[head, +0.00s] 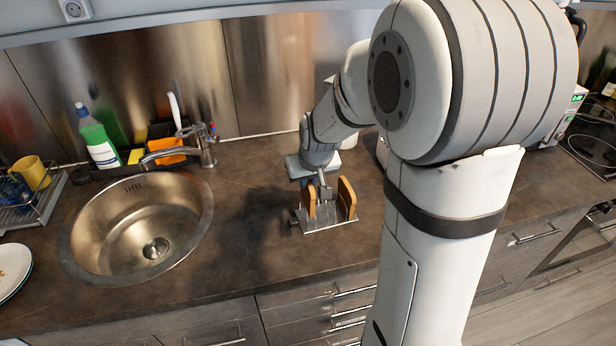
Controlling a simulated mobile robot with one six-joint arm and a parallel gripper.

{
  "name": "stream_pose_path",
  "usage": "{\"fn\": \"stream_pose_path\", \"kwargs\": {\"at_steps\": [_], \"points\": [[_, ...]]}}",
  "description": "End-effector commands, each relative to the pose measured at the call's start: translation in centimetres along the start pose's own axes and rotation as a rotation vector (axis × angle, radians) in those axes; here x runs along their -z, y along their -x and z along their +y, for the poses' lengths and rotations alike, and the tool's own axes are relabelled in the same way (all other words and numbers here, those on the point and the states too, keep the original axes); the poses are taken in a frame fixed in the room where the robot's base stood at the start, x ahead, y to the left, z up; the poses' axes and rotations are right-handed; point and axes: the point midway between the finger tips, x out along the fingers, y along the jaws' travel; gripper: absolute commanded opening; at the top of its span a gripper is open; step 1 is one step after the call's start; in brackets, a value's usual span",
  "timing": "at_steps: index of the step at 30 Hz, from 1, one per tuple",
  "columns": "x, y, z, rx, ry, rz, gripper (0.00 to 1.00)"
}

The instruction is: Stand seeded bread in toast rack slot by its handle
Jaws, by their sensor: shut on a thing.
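A metal toast rack (330,227) stands on the dark worktop, right of the sink. Two brown bread slices stand upright at it: a left slice (311,199) and a right slice (347,196). Seeds are too small to make out, so I cannot tell the slices apart by crust. My gripper (325,192) points down over the rack, close to the left slice and left of the right one. It is shut on a slice, seemingly the left one; the fingertips' contact is partly hidden. Whether that slice's lower edge is fully seated in a slot is unclear.
A round sink (135,225) with a tap (200,147) lies to the left. A green-and-white bottle (98,140), a yellow mug (30,172) and white plates (12,268) stand around it. The worktop between sink and rack is clear. A hob (595,145) is far right.

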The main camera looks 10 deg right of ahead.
Motion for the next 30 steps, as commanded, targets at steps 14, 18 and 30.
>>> {"fn": "stream_pose_path", "kwargs": {"at_steps": [14,18,30], "points": [[-1.4,-3.5,-0.1,0.0,0.001,0.0,0.0],[-1.7,-4.2,-0.1,0.0,0.001,0.0,0.0],[-1.9,-4.5,-0.1,0.001,0.002,0.0,0.0]]}}
